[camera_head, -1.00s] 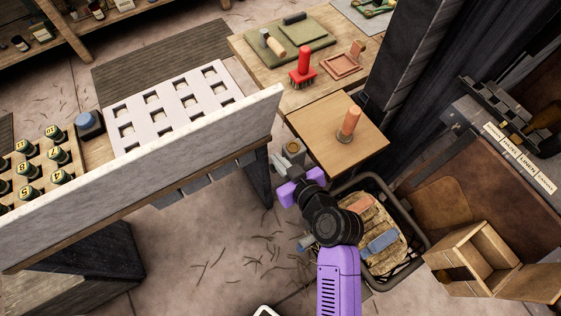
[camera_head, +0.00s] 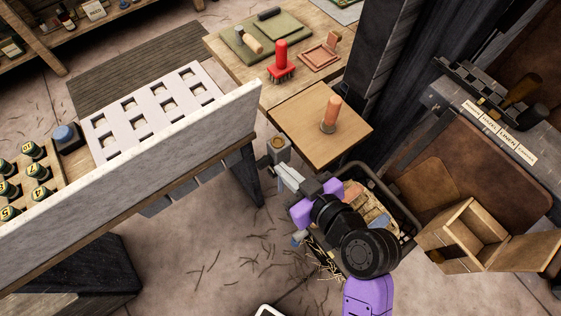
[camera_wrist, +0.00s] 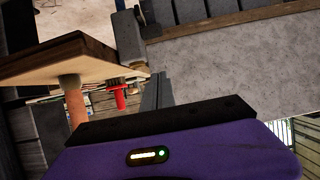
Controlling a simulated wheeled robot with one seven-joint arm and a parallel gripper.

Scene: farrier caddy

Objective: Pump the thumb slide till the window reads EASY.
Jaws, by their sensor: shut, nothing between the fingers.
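My gripper (camera_head: 281,169) is shut and empty, its grey fingers pointing up and left beside the small wooden board. In the wrist view the shut fingers (camera_wrist: 158,88) show as a narrow grey pair. A grey block with a round brass-coloured top (camera_head: 278,148) stands just beyond the fingertips in the head view; I cannot tell whether they touch. It seems to show in the wrist view as a dark grey upright piece (camera_wrist: 128,38). I cannot make out a thumb slide, a window or the word EASY in either view.
A wooden board (camera_head: 300,112) carries an upright wooden-handled peg (camera_head: 331,112). A red-handled brush (camera_head: 281,58) stands on the table behind. A pale upright panel (camera_head: 150,170) is at left. A dark wire basket (camera_head: 405,215) lies beneath my arm, beside an open wooden box (camera_head: 470,235).

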